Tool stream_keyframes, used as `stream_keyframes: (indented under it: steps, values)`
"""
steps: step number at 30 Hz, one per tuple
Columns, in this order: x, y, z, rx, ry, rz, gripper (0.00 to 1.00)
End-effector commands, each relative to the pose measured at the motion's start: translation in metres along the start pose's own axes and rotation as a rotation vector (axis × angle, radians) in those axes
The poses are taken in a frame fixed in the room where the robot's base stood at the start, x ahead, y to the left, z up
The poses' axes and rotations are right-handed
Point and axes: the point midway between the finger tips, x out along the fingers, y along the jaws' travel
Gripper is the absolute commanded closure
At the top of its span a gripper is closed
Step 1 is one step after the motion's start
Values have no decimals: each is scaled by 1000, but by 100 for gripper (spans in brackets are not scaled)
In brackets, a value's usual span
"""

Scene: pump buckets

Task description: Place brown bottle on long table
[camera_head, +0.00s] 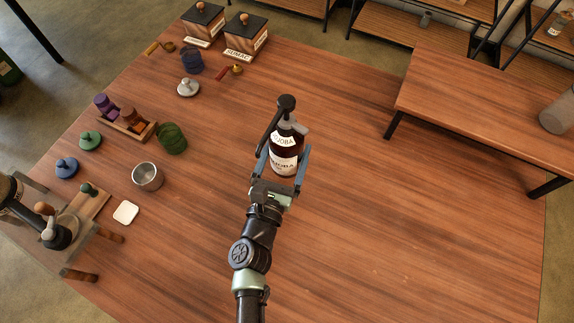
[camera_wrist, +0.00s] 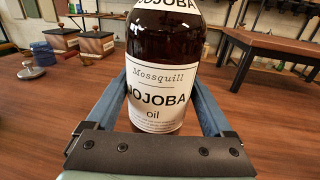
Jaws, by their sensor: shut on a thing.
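The brown bottle (camera_head: 284,150) is dark with white labels reading "JOJOBA" and a black pump top. It is upright in the middle of the head view. My gripper (camera_head: 282,170) has one finger on each side of the bottle's lower body and is shut on it. In the wrist view the bottle (camera_wrist: 165,60) fills the middle between the two blue-grey fingers of my gripper (camera_wrist: 165,105). I cannot tell whether the bottle's base touches the wood below it. The large wooden table (camera_head: 400,230) spreads beneath the bottle and my arm.
A smaller raised wooden table (camera_head: 480,90) stands at the upper right with a grey container (camera_head: 558,112) on its right end. Two wooden boxes (camera_head: 245,35), a metal cup (camera_head: 147,177), a green vessel (camera_head: 171,138) and tampers (camera_head: 90,141) sit along the left. The right half is clear.

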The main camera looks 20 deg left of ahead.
Motion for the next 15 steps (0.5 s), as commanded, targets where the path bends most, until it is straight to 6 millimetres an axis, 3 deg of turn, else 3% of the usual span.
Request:
stream_keyframes:
  steps: [10, 15]
  values:
    - [1, 0, -39, -1, -5, -2, 100]
    - [1, 0, -45, 2, -7, -2, 100]
